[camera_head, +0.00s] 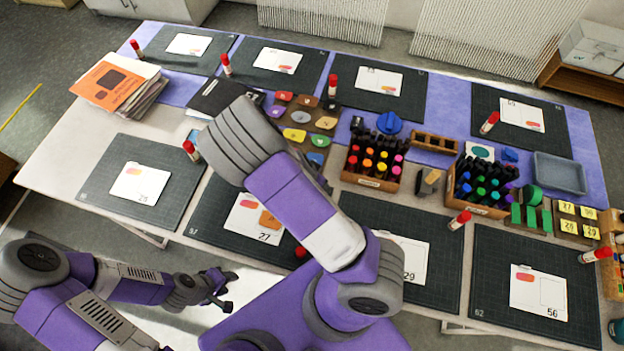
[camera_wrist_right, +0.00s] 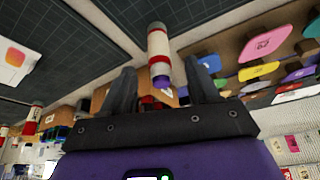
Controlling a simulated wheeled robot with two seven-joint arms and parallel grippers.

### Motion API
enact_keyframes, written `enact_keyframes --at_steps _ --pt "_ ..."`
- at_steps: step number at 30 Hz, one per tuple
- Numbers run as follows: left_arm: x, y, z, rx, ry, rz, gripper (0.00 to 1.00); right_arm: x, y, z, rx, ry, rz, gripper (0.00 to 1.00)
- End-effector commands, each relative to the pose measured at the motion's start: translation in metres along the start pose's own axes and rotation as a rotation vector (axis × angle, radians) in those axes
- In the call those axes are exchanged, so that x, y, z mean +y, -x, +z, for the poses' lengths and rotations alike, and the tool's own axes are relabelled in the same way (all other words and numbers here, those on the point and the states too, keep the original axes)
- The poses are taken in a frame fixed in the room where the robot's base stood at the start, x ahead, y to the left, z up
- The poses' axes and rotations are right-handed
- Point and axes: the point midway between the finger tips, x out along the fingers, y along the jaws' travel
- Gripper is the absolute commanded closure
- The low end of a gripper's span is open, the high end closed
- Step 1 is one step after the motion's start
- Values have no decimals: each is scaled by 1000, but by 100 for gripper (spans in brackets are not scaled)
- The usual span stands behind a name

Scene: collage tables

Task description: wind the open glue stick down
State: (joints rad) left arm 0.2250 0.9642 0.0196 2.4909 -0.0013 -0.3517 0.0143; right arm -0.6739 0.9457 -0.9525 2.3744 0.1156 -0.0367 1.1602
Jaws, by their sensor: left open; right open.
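A glue stick (camera_wrist_right: 158,45) with a white body, a red band and a purple near end shows in the right wrist view. It lies between and beyond the fingertips of my right gripper (camera_wrist_right: 160,74), whose fingers are apart; I cannot tell whether they touch it. In the head view my right arm hides that gripper and this stick. A small round red thing (camera_head: 301,252), maybe a loose cap, sits beside the arm near the card marked 27. My left gripper (camera_head: 222,290) is open and empty, low in front of the table.
Red-capped glue sticks (camera_head: 460,219) stand or lean by several dark mats (camera_head: 142,215). Clear table lies at the left front.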

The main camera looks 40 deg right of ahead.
Motion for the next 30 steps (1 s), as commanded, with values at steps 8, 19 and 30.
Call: enact_keyframes --at_steps 8,19,30 --pt "-4 -12 0 0 0 0 57 1 -44 1 -1 0 3 40" --pt "-6 -15 -1 0 0 0 57 0 -66 1 -2 2 0 40" --pt "-6 -15 -1 0 0 0 57 0 -66 0 -2 2 0 70"
